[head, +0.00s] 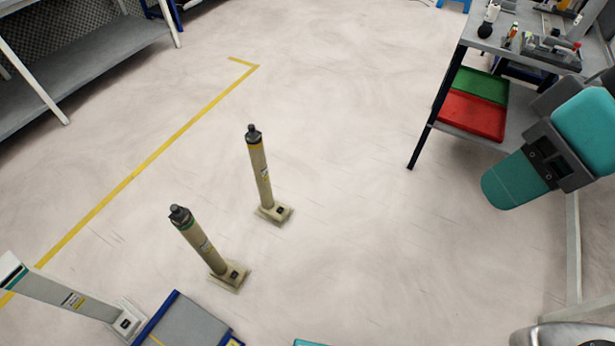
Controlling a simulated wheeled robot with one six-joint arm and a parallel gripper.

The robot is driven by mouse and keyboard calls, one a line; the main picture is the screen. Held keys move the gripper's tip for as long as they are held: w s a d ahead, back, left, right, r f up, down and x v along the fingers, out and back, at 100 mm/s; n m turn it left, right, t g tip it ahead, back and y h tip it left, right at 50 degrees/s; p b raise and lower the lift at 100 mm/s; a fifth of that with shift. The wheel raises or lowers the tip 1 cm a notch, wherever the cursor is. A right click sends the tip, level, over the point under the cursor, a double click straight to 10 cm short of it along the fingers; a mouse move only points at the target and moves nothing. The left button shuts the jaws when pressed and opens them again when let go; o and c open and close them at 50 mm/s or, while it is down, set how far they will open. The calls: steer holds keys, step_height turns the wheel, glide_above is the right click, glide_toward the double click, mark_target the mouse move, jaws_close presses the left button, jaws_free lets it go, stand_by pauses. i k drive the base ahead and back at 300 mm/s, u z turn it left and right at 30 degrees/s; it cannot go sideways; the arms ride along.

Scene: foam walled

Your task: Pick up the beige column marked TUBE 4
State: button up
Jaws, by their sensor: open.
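Two beige columns stand on square beige feet on the floor, each with a dark top. The farther column (262,175) is near the middle of the head view, with a yellow band under its top and a small label. The nearer column (204,246) is to its lower left, with a green band and a small label. Both labels are too small to read, so I cannot tell which one is TUBE 4. A paler, thicker post (60,293) with a green band and a label is at the lower left. I cannot make out my gripper's fingers in this view.
A blue-edged grey platform (185,325) lies at the bottom, close to the nearer column's foot. A workbench (462,52) with red and green trays stands at upper right. A grey shelf (85,75) is at upper left. The floor right of the columns is clear.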

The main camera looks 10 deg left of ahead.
mark_target(274, 211)
steer(key=z, duration=0.1)
steer(key=i, duration=0.95)
steer(key=u, duration=0.65)
steer(key=i, duration=1)
steer(key=u, duration=0.7)
